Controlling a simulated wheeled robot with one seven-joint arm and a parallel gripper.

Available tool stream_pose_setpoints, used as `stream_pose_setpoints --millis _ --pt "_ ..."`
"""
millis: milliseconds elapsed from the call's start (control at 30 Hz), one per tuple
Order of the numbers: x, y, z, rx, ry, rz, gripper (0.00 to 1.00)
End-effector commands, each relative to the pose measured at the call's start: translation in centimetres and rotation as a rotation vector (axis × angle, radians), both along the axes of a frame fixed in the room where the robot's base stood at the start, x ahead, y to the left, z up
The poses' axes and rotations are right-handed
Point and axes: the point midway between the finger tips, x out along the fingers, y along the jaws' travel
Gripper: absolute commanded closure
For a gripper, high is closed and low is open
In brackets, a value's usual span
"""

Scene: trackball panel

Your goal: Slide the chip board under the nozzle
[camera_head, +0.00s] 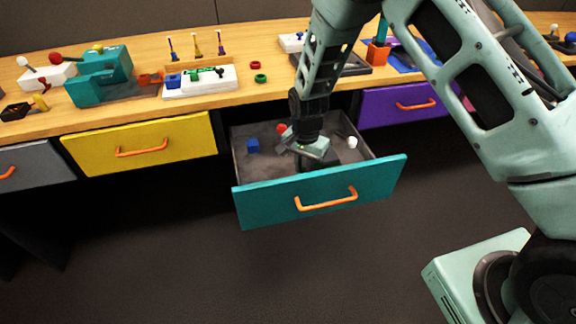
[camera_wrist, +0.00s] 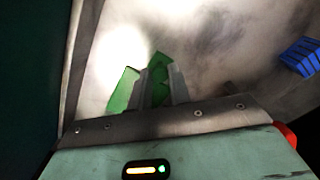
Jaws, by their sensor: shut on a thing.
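My gripper (camera_head: 316,152) reaches down into the open teal drawer (camera_head: 320,191). In the wrist view my gripper (camera_wrist: 160,85) is shut on a green block (camera_wrist: 158,94), which shows between and beside the fingers. The arm hides this block in the head view. On the bench, a white board (camera_head: 200,86) carries a small green piece (camera_head: 206,73) and a blue piece (camera_head: 173,81). It may be the chip board, but I cannot tell for sure. A teal machine (camera_head: 100,78) stands left of it. I cannot make out a nozzle clearly.
The drawer also holds a blue block (camera_head: 253,146), a red piece (camera_head: 281,127) and a white piece (camera_head: 352,142). Its walls surround my gripper. Yellow (camera_head: 140,144) and purple (camera_head: 405,104) drawers are shut on either side. Red (camera_head: 255,65) and green (camera_head: 261,78) rings lie on the bench.

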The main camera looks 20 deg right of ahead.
Motion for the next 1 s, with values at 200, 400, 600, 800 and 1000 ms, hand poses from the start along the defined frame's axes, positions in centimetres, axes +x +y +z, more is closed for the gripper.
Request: stream_pose_setpoints --millis 200,400,600,800,1000 --pt "0.0 -0.6 0.0 -0.006 0.001 -0.002 1.00" --pt "0.0 -0.6 0.0 -0.006 0.001 -0.004 0.59" --pt "0.0 -0.4 0.0 -0.004 0.001 -0.002 0.59" --pt "0.1 -0.3 1.2 -0.004 -0.001 -0.001 0.59" --pt "0.1 -0.3 5.3 -0.002 -0.004 -0.001 0.59"
